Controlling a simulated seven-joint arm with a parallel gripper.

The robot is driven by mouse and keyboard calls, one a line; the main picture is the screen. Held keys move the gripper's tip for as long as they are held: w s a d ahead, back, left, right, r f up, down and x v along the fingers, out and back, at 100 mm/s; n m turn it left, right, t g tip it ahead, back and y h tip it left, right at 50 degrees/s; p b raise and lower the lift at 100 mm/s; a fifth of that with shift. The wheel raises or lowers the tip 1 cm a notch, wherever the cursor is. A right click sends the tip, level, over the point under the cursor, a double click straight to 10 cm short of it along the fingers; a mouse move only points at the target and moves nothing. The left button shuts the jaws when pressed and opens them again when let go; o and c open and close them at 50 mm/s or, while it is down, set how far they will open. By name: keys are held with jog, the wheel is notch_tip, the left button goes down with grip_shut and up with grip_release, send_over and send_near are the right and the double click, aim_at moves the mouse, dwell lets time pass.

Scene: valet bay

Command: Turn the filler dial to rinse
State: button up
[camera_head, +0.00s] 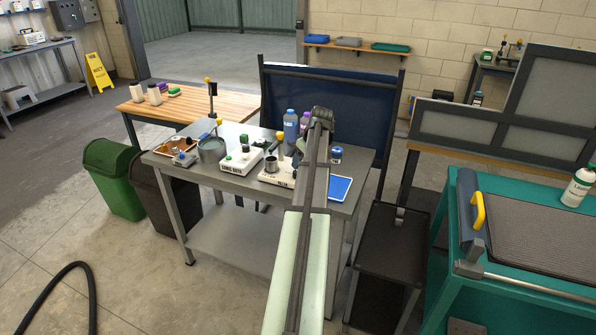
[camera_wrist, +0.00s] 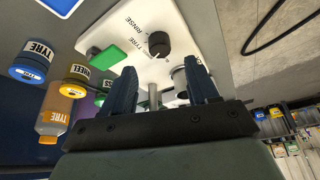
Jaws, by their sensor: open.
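The filler (camera_wrist: 185,22) is a white unit with a black round dial knob (camera_wrist: 158,44) in the wrist view. The words RINSE and TYRE are printed beside the knob. A pale mark shows on the knob's lower edge; I cannot tell which setting it marks. A green block (camera_wrist: 103,57) sits on the unit left of the knob. My gripper (camera_wrist: 162,68) is open, its two dark blue fingers apart below the knob in the picture, with nothing held between them. In the head view the white unit (camera_head: 276,178) stands on the grey bench, partly behind my arm; my fingers are hidden.
Bottles with a blue cap (camera_wrist: 28,72) and a yellow cap (camera_wrist: 76,73) stand close left of my fingers in the wrist view. On the grey bench (camera_head: 222,180) are a metal pot (camera_head: 211,149), another white unit (camera_head: 240,160) and a blue tray (camera_head: 340,189).

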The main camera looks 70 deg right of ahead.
jog(key=x, duration=0.6)
jog(key=shift+w+f, duration=0.15)
jog(key=shift+f, duration=0.15)
jog(key=shift+c, duration=0.3)
jog(key=c, duration=1)
jog(key=shift+o, duration=0.2)
